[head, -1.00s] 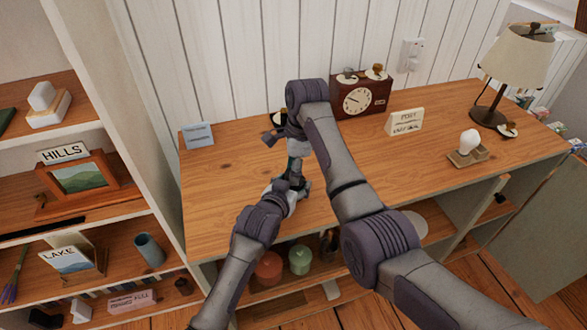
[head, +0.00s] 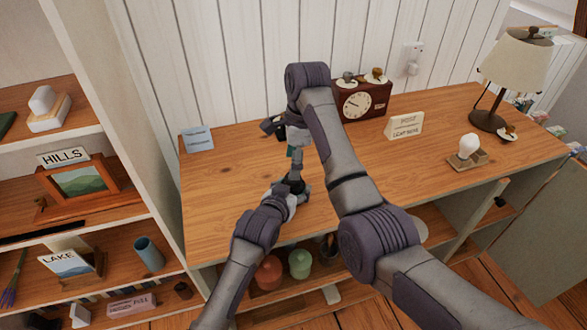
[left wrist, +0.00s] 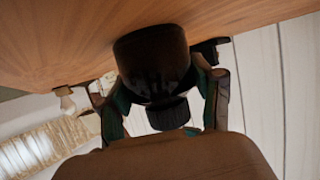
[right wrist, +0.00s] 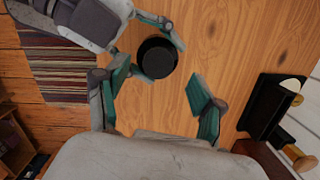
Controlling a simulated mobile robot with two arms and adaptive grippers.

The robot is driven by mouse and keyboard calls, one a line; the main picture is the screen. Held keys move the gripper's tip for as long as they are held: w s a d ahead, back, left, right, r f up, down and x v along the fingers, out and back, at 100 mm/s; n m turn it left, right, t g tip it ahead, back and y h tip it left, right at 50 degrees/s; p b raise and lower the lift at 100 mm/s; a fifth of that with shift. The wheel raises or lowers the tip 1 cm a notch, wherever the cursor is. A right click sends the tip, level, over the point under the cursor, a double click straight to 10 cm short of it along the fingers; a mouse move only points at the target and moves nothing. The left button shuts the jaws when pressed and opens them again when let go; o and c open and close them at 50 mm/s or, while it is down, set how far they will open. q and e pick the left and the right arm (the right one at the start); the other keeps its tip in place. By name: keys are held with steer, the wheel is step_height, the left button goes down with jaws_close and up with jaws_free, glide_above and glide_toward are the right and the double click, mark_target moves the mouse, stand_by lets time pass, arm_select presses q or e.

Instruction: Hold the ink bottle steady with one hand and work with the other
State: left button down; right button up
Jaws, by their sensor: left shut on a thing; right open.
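The ink bottle (left wrist: 150,62) is dark, with a black ridged cap (left wrist: 168,113) on it. It stands on the wooden desk top (head: 400,175) between the fingers of my left gripper (left wrist: 165,92), which is shut on it. In the right wrist view the bottle (right wrist: 157,58) shows from above as a black disc. In the head view my left gripper (head: 289,187) hides most of it. My right gripper (right wrist: 158,88) is open and empty, its teal fingers apart, above the desk near the bottle and not touching it.
A clock (head: 360,103), a white sign (head: 404,125), a light bulb on a stand (head: 468,150) and a lamp (head: 513,65) stand along the desk. A small card (head: 199,138) is at the back left. A black tray (right wrist: 268,105) lies near my right gripper. The front middle is clear.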

steer(key=shift+r, duration=0.1)
steer(key=shift+c, duration=0.4)
steer(key=shift+w+a+r+n, duration=0.1)
steer(key=shift+r+n, duration=0.15)
steer(key=shift+n, duration=0.25)
steer(key=r+n, duration=0.1)
steer(key=n, duration=0.8)
steer(key=a+r+n, duration=0.1)
steer(key=n, duration=0.7)
steer(key=r+n+h, duration=0.1)
steer(key=n, duration=0.8)
steer(key=shift+w+a+r+n+t, duration=0.2)
steer(key=shift+a+r+n+t, duration=0.05)
steer(key=shift+a+n+t, duration=0.05)
steer(key=n, duration=0.2)
steer(key=d+n, duration=0.1)
steer(key=n, duration=0.1)
steer(key=f+n, duration=0.1)
steer(key=n, duration=0.1)
steer(key=shift+s+d+n, duration=0.3)
steer(key=shift+d, duration=0.05)
